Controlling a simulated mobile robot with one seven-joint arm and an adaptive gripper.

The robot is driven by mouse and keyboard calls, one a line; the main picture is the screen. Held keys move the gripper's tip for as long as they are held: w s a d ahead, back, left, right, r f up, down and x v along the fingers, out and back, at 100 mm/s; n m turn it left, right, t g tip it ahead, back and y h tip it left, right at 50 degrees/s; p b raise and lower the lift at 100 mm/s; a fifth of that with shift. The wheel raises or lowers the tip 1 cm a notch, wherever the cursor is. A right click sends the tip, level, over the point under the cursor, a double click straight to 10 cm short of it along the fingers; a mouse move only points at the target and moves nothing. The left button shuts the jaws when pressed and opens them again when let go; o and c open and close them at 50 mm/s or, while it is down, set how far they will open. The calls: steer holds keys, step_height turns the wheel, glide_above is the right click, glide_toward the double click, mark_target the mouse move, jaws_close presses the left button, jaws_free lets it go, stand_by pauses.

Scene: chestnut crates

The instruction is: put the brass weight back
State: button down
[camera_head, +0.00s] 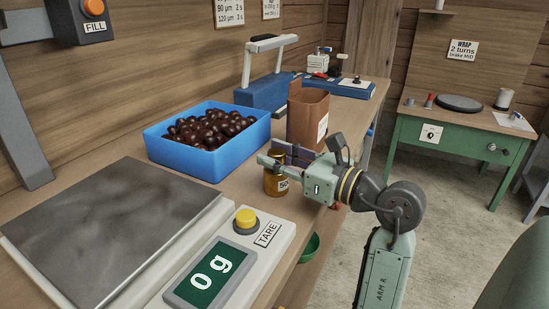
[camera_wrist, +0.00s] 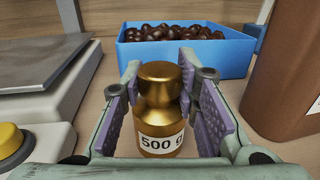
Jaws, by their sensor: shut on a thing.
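The brass weight (camera_wrist: 161,105) stands upright between the finger pads in the wrist view, its label reading "500 g". It also shows in the head view (camera_head: 275,184), partly covered by my fingers, on or just above the bench beside the scale. My gripper (camera_head: 275,161) is shut on the weight, with a purple pad on each side of it in the wrist view (camera_wrist: 162,100). I cannot tell whether the weight's base touches the bench top. The scale (camera_head: 110,225) has an empty steel plate, and its display (camera_head: 211,275) reads "0 g".
A blue crate (camera_head: 200,168) of chestnuts stands behind the weight. A brown open-topped container (camera_head: 307,122) is close on the right. The yellow TARE button (camera_head: 246,217) is in front. A blue sealing machine (camera_head: 267,92) stands farther back. The bench's edge runs close by my gripper.

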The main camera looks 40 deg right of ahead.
steer(key=shift+s+r, duration=0.1)
steer(key=shift+r, duration=0.05)
steer(key=shift+f, duration=0.2)
steer(key=c, duration=1.2)
jaws_free()
steer(key=shift+c, duration=0.2)
steer(key=shift+r, duration=0.15)
